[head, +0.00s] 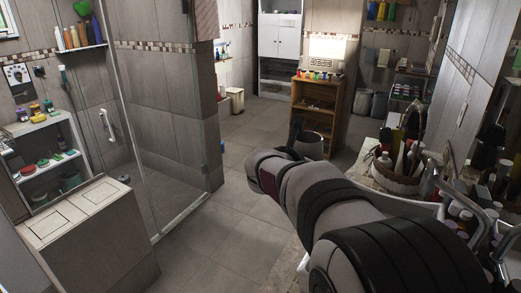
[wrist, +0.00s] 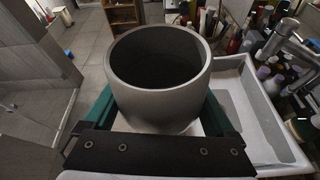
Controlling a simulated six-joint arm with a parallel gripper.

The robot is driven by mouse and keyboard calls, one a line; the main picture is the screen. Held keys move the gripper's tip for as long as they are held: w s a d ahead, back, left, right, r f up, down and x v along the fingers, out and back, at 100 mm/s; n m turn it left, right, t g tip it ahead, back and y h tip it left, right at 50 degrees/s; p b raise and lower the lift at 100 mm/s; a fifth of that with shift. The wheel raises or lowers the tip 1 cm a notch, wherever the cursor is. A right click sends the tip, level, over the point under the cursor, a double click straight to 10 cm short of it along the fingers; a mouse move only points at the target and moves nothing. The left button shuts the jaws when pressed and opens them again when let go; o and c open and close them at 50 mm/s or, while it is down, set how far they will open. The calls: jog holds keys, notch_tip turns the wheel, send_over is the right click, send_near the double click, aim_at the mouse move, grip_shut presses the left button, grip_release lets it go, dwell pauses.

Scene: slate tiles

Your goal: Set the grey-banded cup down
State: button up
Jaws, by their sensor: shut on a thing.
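The cup (wrist: 158,88) fills the middle of the wrist view, a wide grey vessel seen from above at a slant, its mouth open and dark inside. No separate grey band can be told on it. My gripper (wrist: 158,108) is shut on it, with a green finger on either side of its wall. In the head view the cup (head: 309,145) shows small beyond the end of my arm, held up in front of the wooden shelf. My fingers are mostly hidden there. The cup's base and what lies straight below it are hidden.
A white basin (wrist: 285,150) with a metal tap (wrist: 290,38) lies to the right of the cup. A basket of bottles (head: 397,176) crowds the right-hand counter. A wooden shelf (head: 316,95) stands behind. The tiled floor (head: 240,215) is clear on the left, before the glass shower.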

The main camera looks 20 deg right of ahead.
jog(key=s+d+f+m+g+h, duration=0.1)
jog(key=d+f+m+g, duration=0.1)
jog(key=d+f, duration=0.5)
jog(key=d+f+m+g+h, duration=0.2)
jog(key=d+f, duration=0.1)
jog(key=d, duration=0.8)
jog(key=s+d+f+m+g+h, duration=0.1)
jog(key=d+f+m+g, duration=0.1)
jog(key=d+f, duration=0.45)
jog(key=s+d+f+m+g, duration=0.25)
jog(key=s+d+f, duration=0.4)
jog(key=d, duration=0.35)
jog(key=f, duration=0.6)
jog(key=w+f, duration=0.1)
jog(key=f, duration=0.1)
jog(key=shift+f, duration=0.4)
jog(key=shift+f, duration=0.1)
jog(key=o, duration=1.4)
